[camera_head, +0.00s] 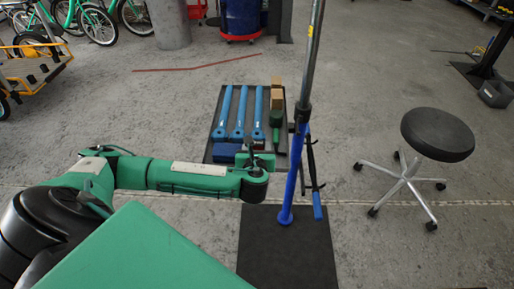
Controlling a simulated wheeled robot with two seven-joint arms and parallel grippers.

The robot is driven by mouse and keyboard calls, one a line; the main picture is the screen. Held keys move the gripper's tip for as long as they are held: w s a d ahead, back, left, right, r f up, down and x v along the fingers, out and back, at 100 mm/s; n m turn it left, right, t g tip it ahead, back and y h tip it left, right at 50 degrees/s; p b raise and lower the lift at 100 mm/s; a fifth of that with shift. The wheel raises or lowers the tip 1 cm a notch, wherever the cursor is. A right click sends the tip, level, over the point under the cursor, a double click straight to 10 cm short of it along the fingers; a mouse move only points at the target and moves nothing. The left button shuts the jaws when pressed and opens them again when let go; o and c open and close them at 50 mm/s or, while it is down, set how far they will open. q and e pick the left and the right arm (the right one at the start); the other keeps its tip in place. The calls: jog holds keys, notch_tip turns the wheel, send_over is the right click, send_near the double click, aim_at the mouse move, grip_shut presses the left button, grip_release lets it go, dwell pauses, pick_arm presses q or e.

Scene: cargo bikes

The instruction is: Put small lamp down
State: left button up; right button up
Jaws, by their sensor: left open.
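My left arm reaches in from the left. My left gripper (256,147) is at its end, over the near right part of the dark mat, small and partly hidden by its own wrist. Its jaws are open and I see nothing held between them. On the mat's right side lies a small green item (275,118) with a dark lower part, just beyond the gripper; it may be the small lamp, but it is too small to be sure. My right gripper is not in view.
The dark mat (212,148) also holds three blue tools (239,112), small brown blocks (277,98) and a dark blue block (226,153). A blue-and-grey stand pole (293,170) rises close to the gripper's right. A black stool (437,134) stands right.

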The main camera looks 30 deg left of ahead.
pick_arm(q)
jog(key=shift+x, duration=1.5)
jog(key=c, duration=0.7)
